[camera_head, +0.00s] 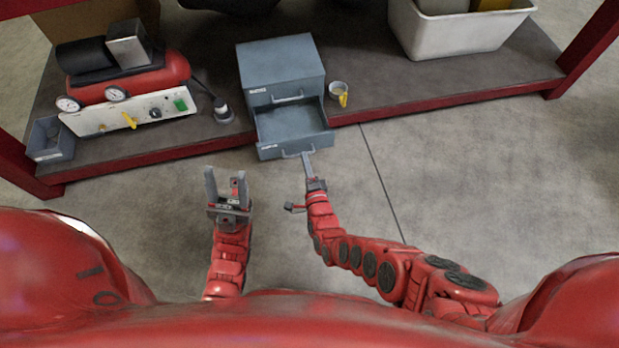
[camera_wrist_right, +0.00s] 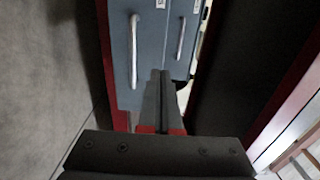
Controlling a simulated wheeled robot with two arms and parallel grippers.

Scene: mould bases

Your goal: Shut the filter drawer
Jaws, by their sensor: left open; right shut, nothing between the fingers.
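A blue-grey two-drawer cabinet (camera_head: 280,65) stands on the low shelf in the head view. Its lower drawer (camera_head: 290,124) is pulled out and looks empty; its upper drawer is shut. The open drawer's front (camera_wrist_right: 128,55) and handle (camera_wrist_right: 133,52) also show in the right wrist view. My right gripper (camera_head: 307,158) is shut and empty, its fingertips close to the drawer front near the handle's right end. Whether they touch it I cannot tell. My left gripper (camera_head: 226,180) is open and empty, to the left and in front of the drawer, above the floor.
A red compressor (camera_head: 130,78) with gauges stands left of the cabinet, with a small grey bin (camera_head: 48,140) beside it. A cup with a yellow part (camera_head: 338,92) stands right of the cabinet. A white tub (camera_head: 455,32) is further right. The floor in front is clear.

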